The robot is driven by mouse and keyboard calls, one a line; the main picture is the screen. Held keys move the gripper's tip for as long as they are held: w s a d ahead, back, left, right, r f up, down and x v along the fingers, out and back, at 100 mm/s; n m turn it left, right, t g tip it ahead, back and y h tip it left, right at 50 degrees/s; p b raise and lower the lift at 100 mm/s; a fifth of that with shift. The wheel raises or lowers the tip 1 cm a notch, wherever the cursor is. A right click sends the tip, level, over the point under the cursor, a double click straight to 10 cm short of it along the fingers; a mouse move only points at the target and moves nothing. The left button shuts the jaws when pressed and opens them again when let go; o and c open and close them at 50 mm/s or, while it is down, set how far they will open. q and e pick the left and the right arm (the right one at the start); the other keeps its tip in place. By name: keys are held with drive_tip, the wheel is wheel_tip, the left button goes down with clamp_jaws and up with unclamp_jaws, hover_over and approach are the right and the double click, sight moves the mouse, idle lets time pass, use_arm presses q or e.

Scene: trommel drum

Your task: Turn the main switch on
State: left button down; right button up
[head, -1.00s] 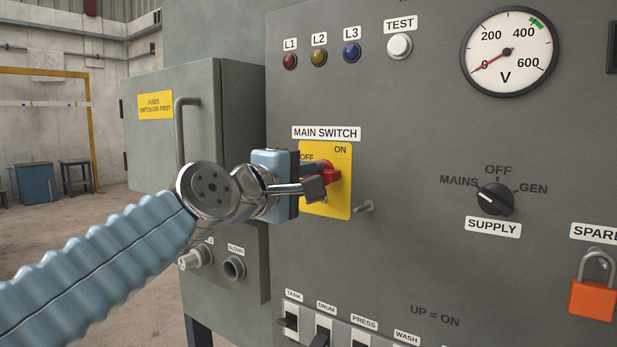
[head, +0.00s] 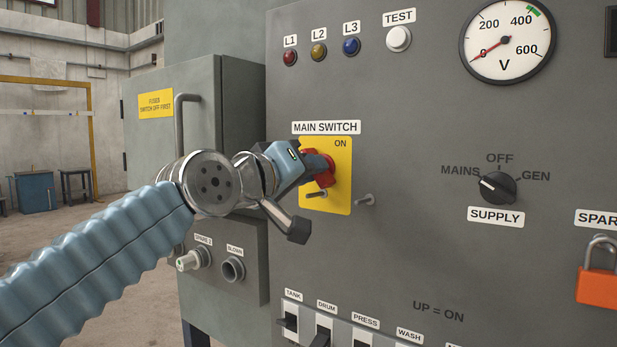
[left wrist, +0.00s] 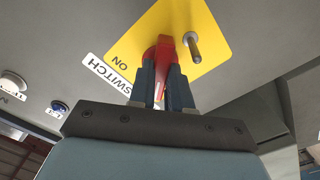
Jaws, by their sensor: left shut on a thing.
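The main switch has a yellow plate (head: 341,197) with a red handle (head: 326,179) under the MAIN SWITCH label (head: 326,128). My left gripper (head: 316,164) is shut on the red handle and is rolled at a tilt. In the left wrist view the fingers (left wrist: 168,88) sit on either side of the red handle (left wrist: 164,50), over the yellow plate (left wrist: 215,25). ON shows at the plate's upper right; the OFF mark is hidden behind my gripper. The handle's exact angle is partly hidden. My right gripper is not in view.
The supply knob (head: 497,187), an orange padlock (head: 597,287) and toggles (head: 290,322) are on the panel. The voltmeter (head: 508,42) needle is at 0.

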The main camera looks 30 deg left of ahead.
use_arm(q)
drive_tip(key=m+b, duration=0.1)
drive_tip(key=m, duration=0.3)
drive_tip(key=shift+f, duration=0.2)
drive_tip(key=shift+r+m+b, duration=0.1)
drive_tip(key=shift+m+b, duration=0.6)
drive_tip(key=shift+m, duration=1.1)
drive_tip(key=c, duration=1.3)
unclamp_jaws()
drive_tip(key=shift+c, duration=0.2)
drive_tip(key=s+a+b, duration=0.1)
drive_tip(key=s+b, duration=0.1)
drive_tip(key=s, duration=1.2)
